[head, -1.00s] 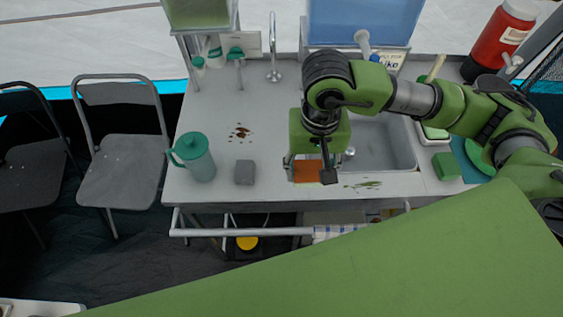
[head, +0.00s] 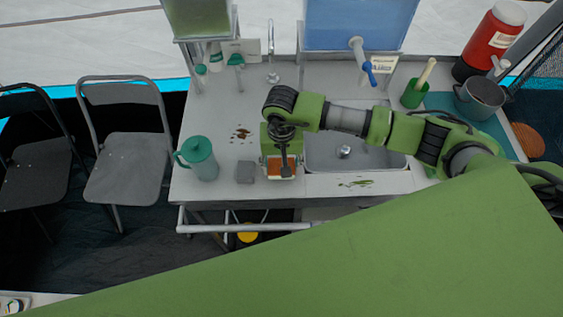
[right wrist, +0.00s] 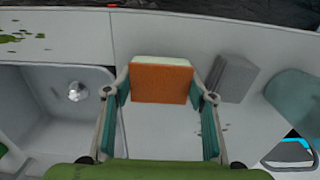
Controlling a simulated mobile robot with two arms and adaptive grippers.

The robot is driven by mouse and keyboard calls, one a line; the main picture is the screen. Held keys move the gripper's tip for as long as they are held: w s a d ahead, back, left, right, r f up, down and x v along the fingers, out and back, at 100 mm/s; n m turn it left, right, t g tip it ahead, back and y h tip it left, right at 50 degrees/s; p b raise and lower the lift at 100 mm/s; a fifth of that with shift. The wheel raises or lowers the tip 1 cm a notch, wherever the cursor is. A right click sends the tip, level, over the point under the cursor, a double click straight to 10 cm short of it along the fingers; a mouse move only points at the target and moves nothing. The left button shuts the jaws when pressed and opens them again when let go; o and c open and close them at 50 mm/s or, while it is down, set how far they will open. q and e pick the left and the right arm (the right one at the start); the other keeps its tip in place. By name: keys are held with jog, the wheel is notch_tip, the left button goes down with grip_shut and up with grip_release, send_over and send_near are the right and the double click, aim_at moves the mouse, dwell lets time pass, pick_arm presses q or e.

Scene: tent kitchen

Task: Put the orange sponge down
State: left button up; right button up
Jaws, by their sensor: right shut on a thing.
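The orange sponge (head: 276,168), with a pale layer on one side, is at the front of the counter, left of the sink. My right gripper (head: 282,163) is over it, pointing down and shut on it. In the right wrist view the orange sponge (right wrist: 161,84) sits between the fingertips of my right gripper (right wrist: 160,95). I cannot tell whether its underside touches the counter (head: 325,187). My left gripper is not in view.
A grey block (head: 246,173) stands just left of the sponge, and a teal pitcher (head: 199,160) is further left. Brown stains (head: 241,134) lie behind them. The sink (head: 355,150) is to the right, with a green smear (head: 358,183) in front of it.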

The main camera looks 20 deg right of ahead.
jog(key=shift+f, duration=0.2)
jog(key=shift+f, duration=0.1)
jog(key=shift+f, duration=0.1)
jog(key=o, duration=1.1)
jog(key=shift+c, duration=0.2)
